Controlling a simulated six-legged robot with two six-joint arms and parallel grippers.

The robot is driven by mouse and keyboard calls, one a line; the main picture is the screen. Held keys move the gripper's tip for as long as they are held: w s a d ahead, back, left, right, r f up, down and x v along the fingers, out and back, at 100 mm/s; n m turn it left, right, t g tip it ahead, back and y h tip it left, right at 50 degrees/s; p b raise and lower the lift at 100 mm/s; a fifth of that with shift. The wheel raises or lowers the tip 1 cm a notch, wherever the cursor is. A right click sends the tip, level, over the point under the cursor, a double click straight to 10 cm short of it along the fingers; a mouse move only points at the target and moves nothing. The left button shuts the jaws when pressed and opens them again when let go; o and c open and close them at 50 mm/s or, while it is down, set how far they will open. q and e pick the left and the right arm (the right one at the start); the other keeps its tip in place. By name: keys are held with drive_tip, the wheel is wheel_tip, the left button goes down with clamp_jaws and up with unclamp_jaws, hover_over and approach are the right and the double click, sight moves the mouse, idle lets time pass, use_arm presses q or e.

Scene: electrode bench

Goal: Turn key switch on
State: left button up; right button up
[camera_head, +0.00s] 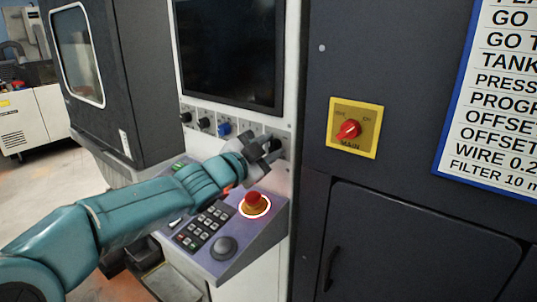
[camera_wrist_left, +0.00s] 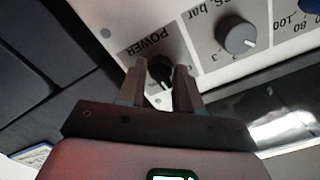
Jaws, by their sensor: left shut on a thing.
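The key switch (camera_wrist_left: 159,69) is a small black knob under the word POWER on a light panel, seen in the left wrist view. My left gripper (camera_wrist_left: 161,78) is shut on it, with one finger on each side. The fingers hide part of the switch. In the head view, my left gripper (camera_head: 266,149) reaches the right end of the knob row below the screen, where the dark switch (camera_head: 277,144) partly shows. The angle of the switch is hard to read. My right gripper is not in view.
Below the gripper, a sloped console carries a red emergency button (camera_head: 254,203), a keypad (camera_head: 204,222) and a dark round knob (camera_head: 223,248). A red MAIN switch (camera_head: 348,129) on a yellow plate is to the right. A grey pressure knob (camera_wrist_left: 236,38) sits beside the key switch.

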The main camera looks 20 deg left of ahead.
use_arm(q)
drive_tip(key=m+b, duration=0.2)
drive_tip(key=m, duration=0.3)
drive_tip(key=shift+r+m, duration=0.1)
drive_tip(key=shift+m, duration=0.2)
drive_tip(key=shift+m+b, duration=0.6)
drive_tip(key=shift+m, duration=1.7)
drive_tip(key=shift+d, duration=0.1)
drive_tip(key=o, duration=0.9)
drive_tip(key=shift+s, duration=0.1)
drive_tip(key=shift+o, duration=0.2)
drive_tip(key=shift+s, duration=0.15)
drive_tip(key=v, duration=1.6)
